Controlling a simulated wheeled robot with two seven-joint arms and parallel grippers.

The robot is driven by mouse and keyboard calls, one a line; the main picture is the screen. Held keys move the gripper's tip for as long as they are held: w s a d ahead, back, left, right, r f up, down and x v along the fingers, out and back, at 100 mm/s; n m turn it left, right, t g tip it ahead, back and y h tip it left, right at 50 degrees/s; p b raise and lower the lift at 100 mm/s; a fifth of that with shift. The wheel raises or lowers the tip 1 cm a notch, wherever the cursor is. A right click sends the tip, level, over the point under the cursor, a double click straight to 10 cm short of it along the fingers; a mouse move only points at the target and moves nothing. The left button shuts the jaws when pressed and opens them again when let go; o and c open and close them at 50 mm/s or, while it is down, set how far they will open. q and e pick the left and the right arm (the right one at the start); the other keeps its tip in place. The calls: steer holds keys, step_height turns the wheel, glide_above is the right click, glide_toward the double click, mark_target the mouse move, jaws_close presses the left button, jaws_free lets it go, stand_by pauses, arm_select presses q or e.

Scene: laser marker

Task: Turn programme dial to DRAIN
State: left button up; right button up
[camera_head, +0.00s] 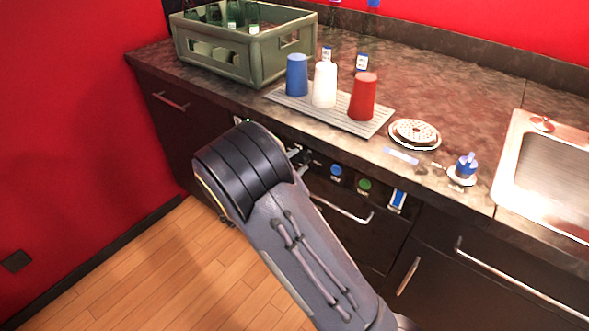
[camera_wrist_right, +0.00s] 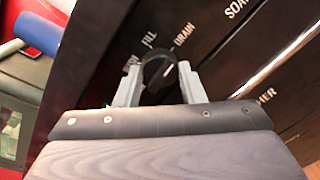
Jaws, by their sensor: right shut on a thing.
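The programme dial (camera_wrist_right: 158,72) is a dark round knob with a white pointer mark on the black front panel, seen in the right wrist view. The mark points up and to the right in that picture, roughly towards the word DRAIN (camera_wrist_right: 184,40); FILL is printed to the left. My right gripper (camera_wrist_right: 160,80) is shut on the dial, with a pale finger on each side of it. In the head view my right gripper (camera_head: 302,157) is at the panel under the counter edge, and my forearm hides much around it. My left gripper is not in view.
On the panel to the right are a blue button (camera_head: 336,170), a green button (camera_head: 364,185) and a blue-and-white switch (camera_head: 397,200). A drawer handle (camera_head: 343,209) sits below. Cups stand on a ribbed tray (camera_head: 283,97) above, beside a green bottle crate (camera_head: 215,62).

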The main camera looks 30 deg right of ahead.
steer(key=shift+f+m, duration=0.1)
steer(key=shift+m, duration=0.2)
stand_by(0.4)
steer(key=o, duration=1)
steer(key=v, duration=0.7)
steer(key=shift+s+a, duration=0.15)
steer(key=shift+a, duration=0.2)
